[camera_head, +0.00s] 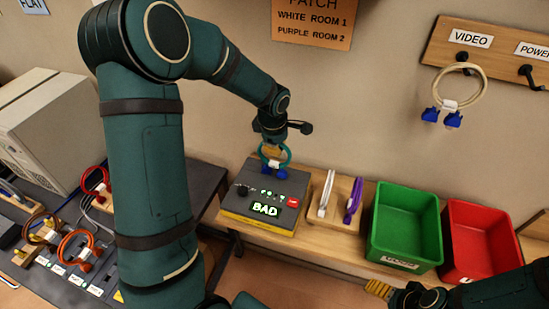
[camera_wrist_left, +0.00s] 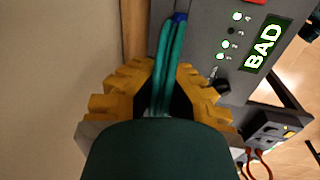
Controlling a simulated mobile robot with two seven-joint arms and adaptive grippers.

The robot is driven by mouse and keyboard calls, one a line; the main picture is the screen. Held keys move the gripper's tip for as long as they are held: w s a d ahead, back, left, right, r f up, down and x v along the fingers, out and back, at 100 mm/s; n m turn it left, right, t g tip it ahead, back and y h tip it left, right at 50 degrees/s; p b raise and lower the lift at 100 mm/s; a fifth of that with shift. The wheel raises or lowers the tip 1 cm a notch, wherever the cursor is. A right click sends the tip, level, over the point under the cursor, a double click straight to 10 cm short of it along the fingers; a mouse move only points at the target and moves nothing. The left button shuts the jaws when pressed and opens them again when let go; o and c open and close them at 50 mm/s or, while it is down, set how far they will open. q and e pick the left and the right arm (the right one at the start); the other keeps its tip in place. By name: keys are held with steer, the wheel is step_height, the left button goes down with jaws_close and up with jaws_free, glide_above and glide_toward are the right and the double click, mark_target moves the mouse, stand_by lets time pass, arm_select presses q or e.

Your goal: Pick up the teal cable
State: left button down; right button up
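The teal cable (camera_head: 289,153) is a small loop with blue connectors, at the back of the grey tester box (camera_head: 240,207). My left gripper (camera_head: 271,140) is directly above it, pointing down. In the left wrist view, the teal strands (camera_wrist_left: 168,62) run between the yellow fingers of my left gripper (camera_wrist_left: 164,72), which close against them on both sides. The blue connectors are over the tester top; whether they touch it is unclear. My right gripper (camera_head: 379,288) is at the lower right, partly seen, with its finger gap not clear.
The tester display (camera_head: 264,209) reads BAD. A white cable (camera_head: 326,193) and a purple cable (camera_head: 354,200) stand in a wooden holder to its right. Beyond are a green bin (camera_head: 405,225) and a red bin (camera_head: 482,242). A beige cable (camera_head: 461,92) hangs on the VIDEO hook.

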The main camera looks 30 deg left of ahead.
arm_select(q)
step_height(320, 180, up, 10)
stand_by(0.6)
stand_by(1.0)
